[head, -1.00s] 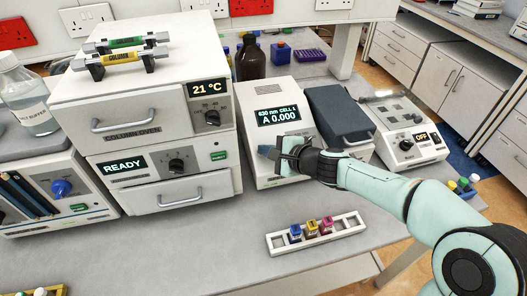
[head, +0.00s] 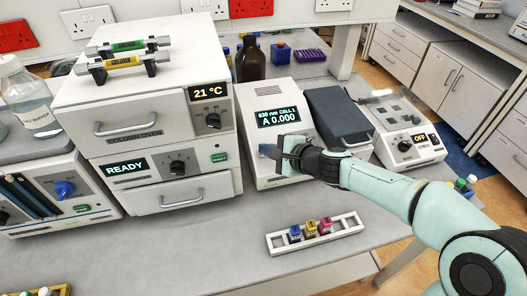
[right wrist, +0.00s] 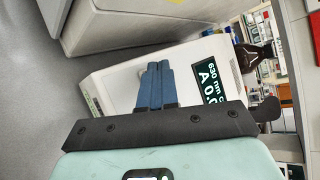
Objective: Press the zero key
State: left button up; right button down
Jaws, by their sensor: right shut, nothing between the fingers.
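The white spectrophotometer (head: 255,108) stands on the bench right of the column oven. Its display (head: 278,117) reads "630 nm CELL 1" and "A 0.000". My right gripper (head: 268,150) is shut and empty in front of the sloped panel below the display. In the right wrist view its blue fingers (right wrist: 154,85) lie together over the white casing (right wrist: 118,92), beside the display (right wrist: 208,82). No zero key can be made out; the gripper covers part of the panel. I cannot tell whether the fingertips touch it. My left gripper is not in view.
The column oven (head: 75,110) stands close on the left. A dark grey-blue box (head: 338,112) and a unit reading "OFF" (head: 405,150) stand on the right. A white rack (head: 275,243) with coloured cuvettes lies in front.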

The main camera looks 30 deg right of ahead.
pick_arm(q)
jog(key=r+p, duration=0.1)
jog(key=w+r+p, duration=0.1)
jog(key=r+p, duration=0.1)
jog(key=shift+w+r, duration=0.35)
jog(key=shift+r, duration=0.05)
pick_arm(e)
jog(key=r, duration=0.1)
jog(key=s+r, duration=0.1)
jog(key=r, duration=0.2)
jog(key=shift+s+a+r, duration=0.15)
jog(key=shift+s+a, duration=0.05)
jog(key=shift+s, duration=0.15)
